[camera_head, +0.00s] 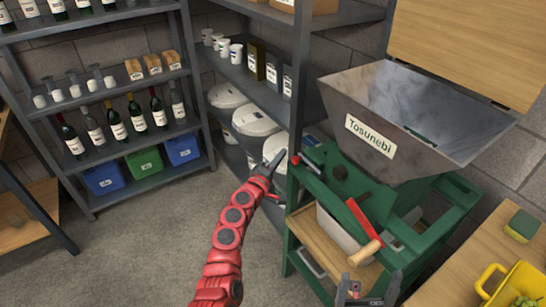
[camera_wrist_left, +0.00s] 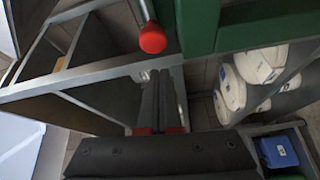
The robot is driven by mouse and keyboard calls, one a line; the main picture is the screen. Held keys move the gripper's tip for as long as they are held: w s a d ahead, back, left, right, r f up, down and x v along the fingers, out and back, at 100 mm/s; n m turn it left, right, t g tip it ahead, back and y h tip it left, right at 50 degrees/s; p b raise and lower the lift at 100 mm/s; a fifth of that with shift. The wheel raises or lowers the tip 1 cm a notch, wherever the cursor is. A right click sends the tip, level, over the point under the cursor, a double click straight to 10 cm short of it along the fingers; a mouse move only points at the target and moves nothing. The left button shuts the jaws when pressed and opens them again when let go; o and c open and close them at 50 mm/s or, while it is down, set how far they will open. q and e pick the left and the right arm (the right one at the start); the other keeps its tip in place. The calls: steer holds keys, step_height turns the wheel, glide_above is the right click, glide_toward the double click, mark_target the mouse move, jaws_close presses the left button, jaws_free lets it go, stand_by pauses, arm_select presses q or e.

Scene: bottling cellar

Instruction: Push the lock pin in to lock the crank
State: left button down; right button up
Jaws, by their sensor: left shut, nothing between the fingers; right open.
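The crank (camera_head: 363,220) is a red arm with a wooden handle (camera_head: 365,252) on the front of the green machine (camera_head: 335,182). In the left wrist view, a metal rod with a round red knob (camera_wrist_left: 152,39), which looks like the lock pin, sticks out beside the green frame (camera_wrist_left: 201,25). My left gripper (camera_head: 279,157) is shut and empty at the machine's left upper corner. Its fingertips (camera_wrist_left: 163,74) show just below the knob, apart from it in the picture. My right gripper (camera_head: 368,286) is open at the bottom edge, below the handle.
A grey hopper (camera_head: 340,100) labelled Tosunebi tops the machine. A shelf with white tubs (camera_head: 255,119) stands close behind my left gripper. A bottle rack (camera_head: 130,165) is at the left. A table with a yellow container (camera_head: 515,285) is at the right. The floor (camera_head: 150,240) at left is clear.

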mark_target(294, 162)
arm_select(q)
steer(key=shift+s+d, duration=0.7)
steer(key=shift+s, duration=0.05)
steer(key=shift+s+d+p, duration=0.35)
steer(key=shift+s+d, duration=0.2)
steer(key=shift+s, duration=0.2)
steer(key=shift+s+d+p, duration=0.3)
steer(key=shift+s+d, duration=0.2)
steer(key=shift+s, duration=0.2)
steer(key=shift+a, duration=0.1)
